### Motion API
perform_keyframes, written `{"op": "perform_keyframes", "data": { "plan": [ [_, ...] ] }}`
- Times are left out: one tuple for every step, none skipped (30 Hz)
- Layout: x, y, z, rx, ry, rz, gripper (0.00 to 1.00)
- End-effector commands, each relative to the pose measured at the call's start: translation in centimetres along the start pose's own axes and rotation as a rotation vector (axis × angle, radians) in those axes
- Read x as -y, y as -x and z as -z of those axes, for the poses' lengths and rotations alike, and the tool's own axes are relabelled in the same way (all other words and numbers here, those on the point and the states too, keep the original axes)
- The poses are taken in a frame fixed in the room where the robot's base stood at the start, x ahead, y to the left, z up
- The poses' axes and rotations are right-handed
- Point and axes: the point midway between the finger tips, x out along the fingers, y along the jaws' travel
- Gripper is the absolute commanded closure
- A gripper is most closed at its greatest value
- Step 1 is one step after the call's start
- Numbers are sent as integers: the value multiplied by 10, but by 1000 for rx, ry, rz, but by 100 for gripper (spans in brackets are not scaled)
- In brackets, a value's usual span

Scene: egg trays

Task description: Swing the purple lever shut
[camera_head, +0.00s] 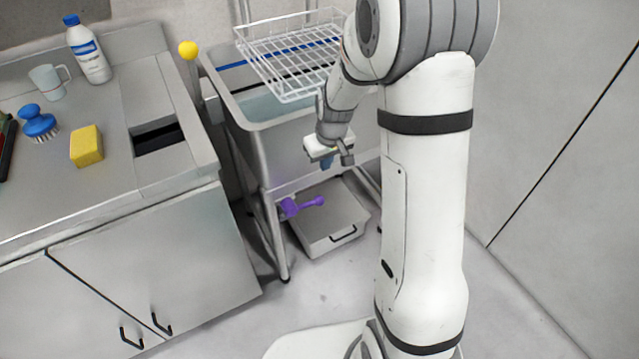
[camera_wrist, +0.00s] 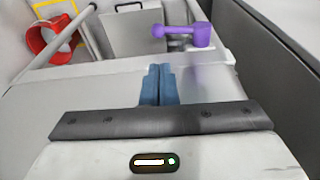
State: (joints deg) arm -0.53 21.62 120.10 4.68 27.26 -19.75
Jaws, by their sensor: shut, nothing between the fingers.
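The purple lever (camera_head: 305,203) is below the front edge of the sink, at the stand's left front leg in the head view. It points sideways to the right, above a grey box. In the wrist view the purple lever (camera_wrist: 184,32) is near the top, right of centre, with its handle end pointing left. My gripper (camera_head: 328,161) is in front of the sink, above and to the right of the lever. In the wrist view my gripper (camera_wrist: 160,72) has its blue fingers together and empty, apart from the lever.
A grey box (camera_head: 330,219) with a black handle stands under the sink (camera_head: 262,122). A wire rack (camera_head: 290,52) sits over the sink. A yellow-knobbed lever (camera_head: 188,50) stands at its left. A steel cabinet (camera_head: 125,255) is left; the floor in front is clear.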

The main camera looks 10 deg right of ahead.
Motion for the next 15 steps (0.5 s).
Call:
{"op": "perform_keyframes", "data": {
  "plan": [
    [-2, -20, 3, 5, 10, 1, 100],
    [-3, -26, 5, 5, 15, 1, 100],
    [-4, -35, 7, 5, 20, 2, 100],
    [-5, -39, 8, 4, 24, 1, 100],
    [-6, -43, 9, 4, 28, 1, 100],
    [-6, -46, 10, 4, 31, 1, 100],
    [-6, -48, 11, 3, 32, 1, 100],
    [-7, -49, 11, 3, 33, 1, 100],
    [-7, -49, 12, 3, 34, 1, 100],
    [-7, -49, 12, 3, 34, 1, 100],
    [-7, -49, 12, 3, 34, 1, 100],
    [-7, -49, 12, 3, 34, 1, 100],
    [-7, -49, 12, 3, 33, 0, 100],
    [-7, -49, 11, 3, 33, 1, 100],
    [-7, -49, 11, 3, 33, 1, 100]
  ]
}}
